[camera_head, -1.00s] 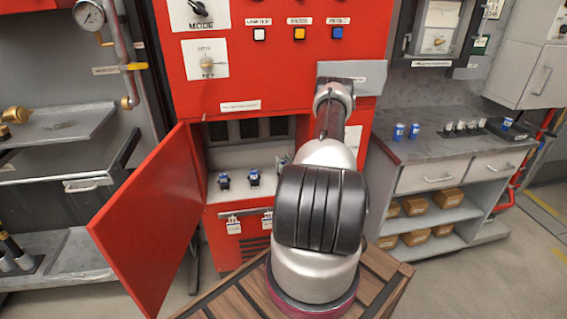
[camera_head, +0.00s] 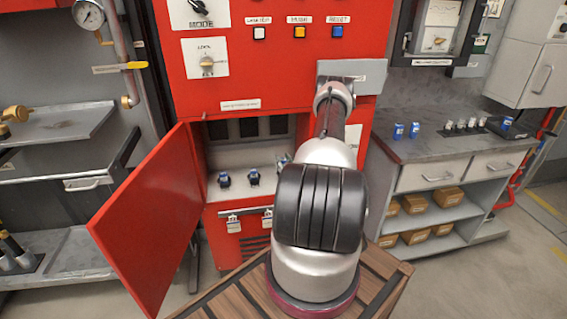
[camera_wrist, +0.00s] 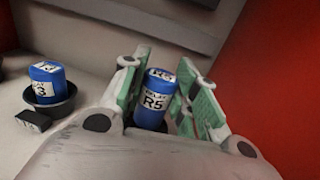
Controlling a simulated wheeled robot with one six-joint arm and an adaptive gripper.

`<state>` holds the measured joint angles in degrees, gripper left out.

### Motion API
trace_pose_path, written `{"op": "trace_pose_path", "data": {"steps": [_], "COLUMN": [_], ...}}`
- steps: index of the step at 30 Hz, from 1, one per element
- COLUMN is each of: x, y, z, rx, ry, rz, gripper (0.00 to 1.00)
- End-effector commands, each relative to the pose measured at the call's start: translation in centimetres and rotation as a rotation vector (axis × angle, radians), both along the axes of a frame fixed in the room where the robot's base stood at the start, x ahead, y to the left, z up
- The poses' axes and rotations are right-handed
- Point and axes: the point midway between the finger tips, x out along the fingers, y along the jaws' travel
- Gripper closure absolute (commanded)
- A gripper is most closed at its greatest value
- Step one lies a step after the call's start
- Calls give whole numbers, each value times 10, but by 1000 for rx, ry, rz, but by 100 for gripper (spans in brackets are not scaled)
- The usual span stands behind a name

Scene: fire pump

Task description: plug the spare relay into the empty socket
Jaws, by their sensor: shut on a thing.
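In the wrist view my gripper (camera_wrist: 160,108) is shut on a blue relay labelled R5 (camera_wrist: 153,100), which stands upright between the green-lined fingers. The relay's lower end is hidden by the gripper, so I cannot tell whether it is seated in a socket. To its left, a blue relay with a label ending in 3 (camera_wrist: 45,84) sits in a round black socket (camera_wrist: 60,102). In the head view, two blue relays (camera_head: 224,180) and (camera_head: 254,177) stand inside the open red cabinet (camera_head: 270,60); my arm hides most of the gripper and the spot beside them.
The red cabinet door (camera_head: 150,215) is swung open to the left. In the wrist view a red wall (camera_wrist: 275,70) stands close on the right, and a small black block (camera_wrist: 33,120) lies by the left socket. A grey counter (camera_head: 420,147) at right holds blue relays (camera_head: 398,131).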

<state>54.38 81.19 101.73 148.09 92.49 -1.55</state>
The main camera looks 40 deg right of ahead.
Motion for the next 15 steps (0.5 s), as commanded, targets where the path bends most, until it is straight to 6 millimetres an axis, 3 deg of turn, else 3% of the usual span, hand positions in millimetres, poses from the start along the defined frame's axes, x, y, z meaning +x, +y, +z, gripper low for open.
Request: {"op": "trace_pose_path", "data": {"steps": [15], "x": [0], "y": [0], "z": [-16], "rx": [0], "ry": [0], "rz": [0], "gripper": [95]}}
